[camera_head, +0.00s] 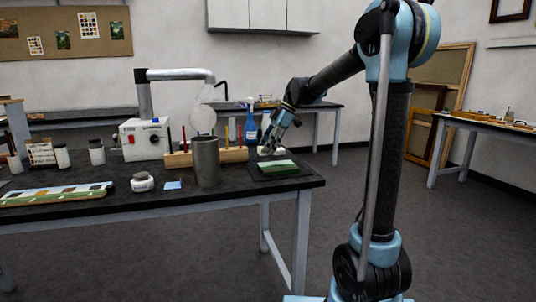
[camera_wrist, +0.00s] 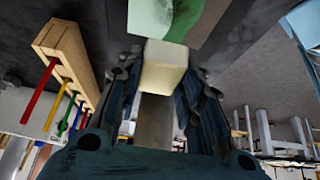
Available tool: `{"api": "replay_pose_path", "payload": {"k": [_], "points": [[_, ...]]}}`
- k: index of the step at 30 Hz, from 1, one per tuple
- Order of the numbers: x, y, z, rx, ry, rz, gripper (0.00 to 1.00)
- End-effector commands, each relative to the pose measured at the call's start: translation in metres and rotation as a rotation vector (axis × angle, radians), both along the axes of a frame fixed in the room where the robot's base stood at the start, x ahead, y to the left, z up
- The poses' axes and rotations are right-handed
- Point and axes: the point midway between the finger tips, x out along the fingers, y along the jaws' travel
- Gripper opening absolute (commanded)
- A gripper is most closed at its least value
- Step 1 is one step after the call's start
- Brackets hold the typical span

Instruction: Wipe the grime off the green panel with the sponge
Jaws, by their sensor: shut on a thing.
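The green panel (camera_head: 278,168) lies near the right end of the dark table. In the wrist view the panel (camera_wrist: 141,16) shows at the top, cut off by the frame, with a pale green area and a darker green patch of uneven outline. My gripper (camera_head: 270,145) is above the panel, pointing down. In the wrist view my gripper (camera_wrist: 160,88) is shut on the sponge (camera_wrist: 163,68), a cream block between the fingers. The sponge's far end overlaps the panel's near edge in that view. I cannot tell whether they touch.
A grey metal cylinder (camera_head: 206,162) stands left of the panel. A wooden rack (camera_head: 178,160) with coloured handles is behind it, and a blue spray bottle (camera_head: 250,128) stands farther back. A white jar (camera_head: 142,182) and blue cloth (camera_head: 172,185) lie left. The table's right edge is close.

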Motion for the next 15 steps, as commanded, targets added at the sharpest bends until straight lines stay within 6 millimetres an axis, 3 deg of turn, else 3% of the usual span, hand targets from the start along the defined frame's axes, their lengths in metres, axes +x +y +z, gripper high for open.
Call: {"api": "replay_pose_path", "payload": {"k": [7, 15], "points": [[-0.001, 0.002, 0.021, 0.000, 0.000, 0.004, 0.12], [-0.002, 0.005, 0.026, 0.000, 0.000, 0.007, 0.12]]}}
